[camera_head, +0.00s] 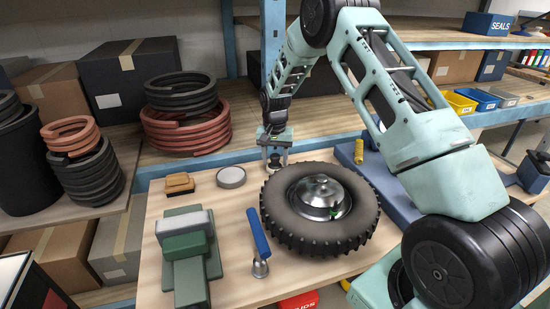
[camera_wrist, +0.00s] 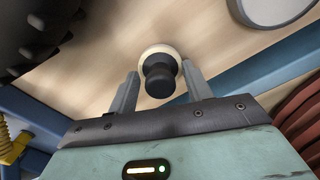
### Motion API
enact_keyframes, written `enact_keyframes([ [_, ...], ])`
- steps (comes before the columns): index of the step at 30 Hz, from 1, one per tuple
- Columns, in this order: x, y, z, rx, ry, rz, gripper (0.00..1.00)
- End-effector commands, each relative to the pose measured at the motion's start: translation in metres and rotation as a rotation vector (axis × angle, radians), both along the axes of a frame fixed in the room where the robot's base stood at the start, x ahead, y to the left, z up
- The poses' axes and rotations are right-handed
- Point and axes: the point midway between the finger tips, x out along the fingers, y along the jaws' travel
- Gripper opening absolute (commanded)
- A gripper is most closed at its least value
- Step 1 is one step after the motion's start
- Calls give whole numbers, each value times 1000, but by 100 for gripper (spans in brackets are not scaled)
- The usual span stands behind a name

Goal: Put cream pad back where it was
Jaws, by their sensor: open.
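The cream pad (camera_wrist: 149,50) is a round cream disc under a dark knob (camera_wrist: 158,78), at the top middle of the wrist view. It appears to rest on the wooden bench top. In the head view the dark knob (camera_head: 274,166) shows small at the bench's back edge, just behind the tyre; the cream part is hardly visible there. My gripper (camera_head: 275,153) is above it, pointing down. In the wrist view my open gripper (camera_wrist: 161,86) has one finger on each side of the knob, with gaps between.
A blue shelf beam (camera_head: 230,158) runs behind.

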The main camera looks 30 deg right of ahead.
Motion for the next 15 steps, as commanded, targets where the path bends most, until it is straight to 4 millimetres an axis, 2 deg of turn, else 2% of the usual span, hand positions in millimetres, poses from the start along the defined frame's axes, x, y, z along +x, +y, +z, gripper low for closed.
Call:
enact_keyframes([
  [5, 1, 0, 11, -1, -2, 0, 50],
  [15, 1, 0, 79, -2, -7, 1, 50],
])
